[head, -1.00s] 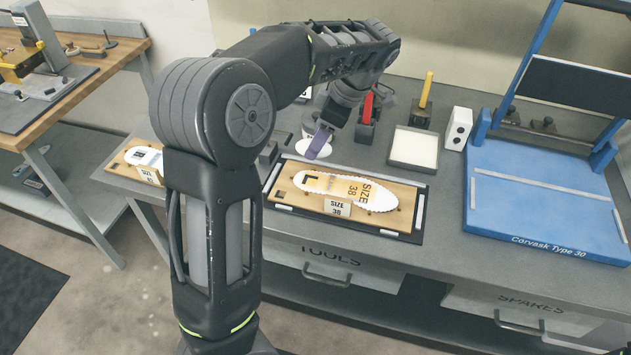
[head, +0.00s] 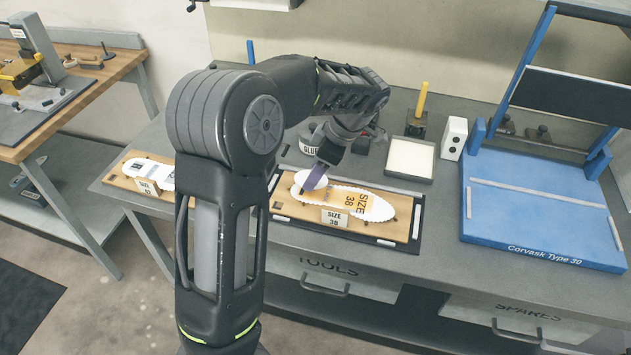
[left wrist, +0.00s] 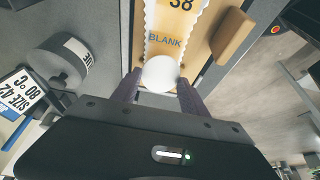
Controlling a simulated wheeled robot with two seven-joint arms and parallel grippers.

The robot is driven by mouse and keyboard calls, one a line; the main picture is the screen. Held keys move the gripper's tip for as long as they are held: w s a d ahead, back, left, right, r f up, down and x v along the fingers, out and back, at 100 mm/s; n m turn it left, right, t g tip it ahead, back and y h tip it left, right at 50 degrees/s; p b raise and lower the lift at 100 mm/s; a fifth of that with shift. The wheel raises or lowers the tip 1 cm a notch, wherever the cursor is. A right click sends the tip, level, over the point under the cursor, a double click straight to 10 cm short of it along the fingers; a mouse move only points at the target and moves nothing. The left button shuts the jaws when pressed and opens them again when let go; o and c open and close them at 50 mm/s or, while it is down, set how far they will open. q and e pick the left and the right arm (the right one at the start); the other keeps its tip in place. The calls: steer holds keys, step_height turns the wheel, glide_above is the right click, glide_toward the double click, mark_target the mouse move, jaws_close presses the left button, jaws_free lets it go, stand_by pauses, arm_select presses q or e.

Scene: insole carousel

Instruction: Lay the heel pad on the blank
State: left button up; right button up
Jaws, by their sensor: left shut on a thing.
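The heel pad (left wrist: 160,74) is a small white rounded piece between the purple fingers of my left gripper (left wrist: 157,88) in the left wrist view. The gripper is shut on it. The blank (head: 362,203) is a pale insole shape with a white scalloped edge and "SIZE 38" print, lying on a wooden board (head: 290,208). In the head view my left gripper (head: 317,177) points down at the blank's left end. In the left wrist view the pad overlaps the end of the blank (left wrist: 172,28) below the word "BLANK". I cannot tell whether they touch. My right gripper is out of view.
A "SIZE 38" block (head: 334,218) stands at the board's front edge. The glue pot (head: 311,142) is behind the board. A white-topped tray (head: 409,160), a white box (head: 453,138) and a blue press (head: 540,210) stand to the right. Another insole board (head: 125,170) is left.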

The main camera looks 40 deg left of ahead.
arm_select(q)
step_height(320, 180, down, 3)
steer(key=shift+f, duration=0.35)
steer(key=shift+f, duration=0.2)
steer(key=o, duration=1.3)
steer(key=shift+r, duration=0.1)
